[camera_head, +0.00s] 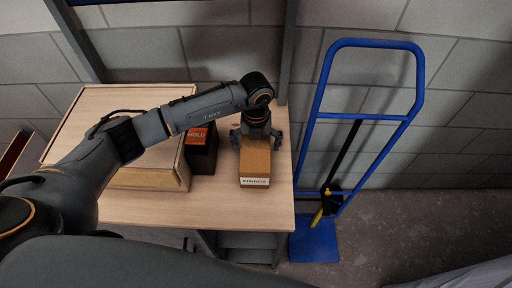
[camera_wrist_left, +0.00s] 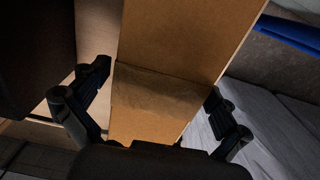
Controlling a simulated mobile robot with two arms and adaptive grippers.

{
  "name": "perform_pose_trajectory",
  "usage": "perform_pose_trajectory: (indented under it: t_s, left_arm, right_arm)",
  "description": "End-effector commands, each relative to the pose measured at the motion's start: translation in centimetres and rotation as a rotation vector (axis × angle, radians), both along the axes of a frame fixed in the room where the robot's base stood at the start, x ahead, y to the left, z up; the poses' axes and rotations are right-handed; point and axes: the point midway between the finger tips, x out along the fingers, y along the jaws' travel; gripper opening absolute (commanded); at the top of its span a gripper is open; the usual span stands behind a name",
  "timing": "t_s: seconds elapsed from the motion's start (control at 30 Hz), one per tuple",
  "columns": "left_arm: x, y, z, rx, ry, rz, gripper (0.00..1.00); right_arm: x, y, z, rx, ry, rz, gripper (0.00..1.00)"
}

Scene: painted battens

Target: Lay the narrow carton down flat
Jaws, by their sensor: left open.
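The narrow carton (camera_head: 255,164) is a brown box on the right part of the table, with a white printed label near its lower edge in the head view. My left gripper (camera_head: 256,138) is at the carton's far end, its open fingers on either side. In the left wrist view the carton (camera_wrist_left: 178,40) runs between the spread fingers of the left gripper (camera_wrist_left: 150,108), with gaps visible on both sides. Two of its faces meet at an edge there. I cannot tell for sure whether it stands or lies. My right gripper is not in view.
A dark box (camera_head: 201,160) with an orange label stands close left of the carton. A large wooden box (camera_head: 135,178) fills the table's left. The wooden table (camera_head: 240,212) is clear in front of the carton. A blue hand truck (camera_head: 320,116) stands right of the table.

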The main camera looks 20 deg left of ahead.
Motion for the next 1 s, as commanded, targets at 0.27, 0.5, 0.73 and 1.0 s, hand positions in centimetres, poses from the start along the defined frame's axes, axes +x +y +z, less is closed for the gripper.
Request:
perform_pose_trajectory:
  t_s: [0.27,0.5,0.73,1.0]
  left_arm:
    - [-0.1,0.0,-2.5,0.000,0.000,0.000,1.00]
    - [-0.1,0.0,-2.5,-0.001,-0.001,0.000,0.88]
    - [-0.1,0.0,-2.5,-0.001,-0.001,0.000,0.41]
    - [0.0,-0.1,-2.4,-0.002,-0.003,0.000,0.20]
  right_arm:
    - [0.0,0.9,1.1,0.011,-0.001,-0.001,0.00]
    - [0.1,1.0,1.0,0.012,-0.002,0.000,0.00]
    - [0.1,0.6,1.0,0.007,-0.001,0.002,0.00]
    - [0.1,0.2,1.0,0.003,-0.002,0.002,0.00]
